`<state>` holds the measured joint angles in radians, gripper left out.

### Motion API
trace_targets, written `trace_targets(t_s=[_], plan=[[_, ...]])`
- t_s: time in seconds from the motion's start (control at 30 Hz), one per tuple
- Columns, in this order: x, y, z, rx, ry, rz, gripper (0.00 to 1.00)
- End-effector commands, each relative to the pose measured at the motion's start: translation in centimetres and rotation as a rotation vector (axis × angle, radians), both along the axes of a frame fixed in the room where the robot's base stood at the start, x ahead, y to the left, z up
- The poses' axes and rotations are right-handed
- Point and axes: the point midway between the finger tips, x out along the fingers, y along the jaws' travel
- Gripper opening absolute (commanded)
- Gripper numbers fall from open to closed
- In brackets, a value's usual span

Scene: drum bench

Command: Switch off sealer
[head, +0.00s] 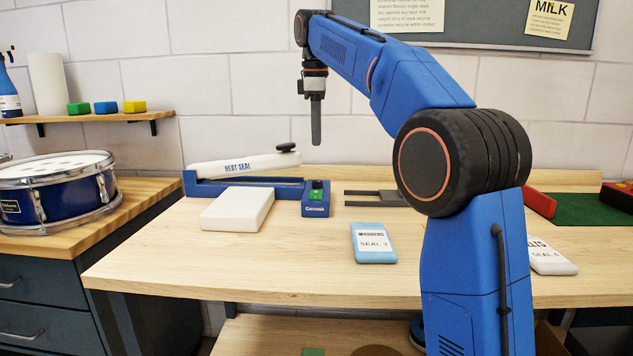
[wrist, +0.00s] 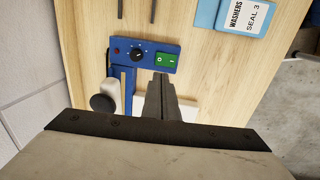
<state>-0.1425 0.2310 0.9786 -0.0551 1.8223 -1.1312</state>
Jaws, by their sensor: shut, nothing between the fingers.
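The heat sealer (head: 245,165) stands at the back of the bench, with a white arm marked HEAT SEAL over a blue base. Its blue control box (head: 316,205) carries a green rocker switch (head: 316,196). In the wrist view the control box (wrist: 124,53) shows a black knob (wrist: 137,55) and the green switch (wrist: 166,60) marked O and I. Which side of the switch is pressed I cannot tell. My gripper (head: 316,140) points down above the bench, shut and empty, in the air above the control box. In the wrist view its fingertips (wrist: 161,80) appear just beside the switch.
A white block (head: 238,208) lies in front of the sealer. A blue SEAL 3 packet (head: 372,243) lies right of the control box, and a white SEAL 4 packet (head: 552,258) is further right. A dark two-pronged piece (head: 375,198) lies behind. A drum (head: 55,190) stands left.

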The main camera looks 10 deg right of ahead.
Motion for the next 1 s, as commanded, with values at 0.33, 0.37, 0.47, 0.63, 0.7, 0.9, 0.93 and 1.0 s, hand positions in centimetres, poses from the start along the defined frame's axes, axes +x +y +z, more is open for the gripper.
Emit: trace_targets(t_s=[0.33, 0.37, 0.47, 0.63, 0.7, 0.9, 0.93, 1.0], plan=[[0.4, -0.2, -4.5, 0.0, 0.002, 0.0, 0.0], [0.4, -0.2, -5.1, -0.001, 0.004, 0.0, 0.0], [0.7, -0.3, -6.9, 0.0, 0.003, -0.001, 0.0], [1.0, -0.4, -9.8, 0.0, 0.003, -0.001, 0.0], [1.2, -0.4, -10.8, 0.0, 0.003, -0.001, 0.0], [1.5, -0.5, -12.9, 0.0, 0.001, -0.001, 0.0], [1.5, -0.5, -13.1, 0.0, 0.001, -0.001, 0.0], [1.5, -0.5, -13.5, -0.001, 0.001, -0.001, 0.0]])
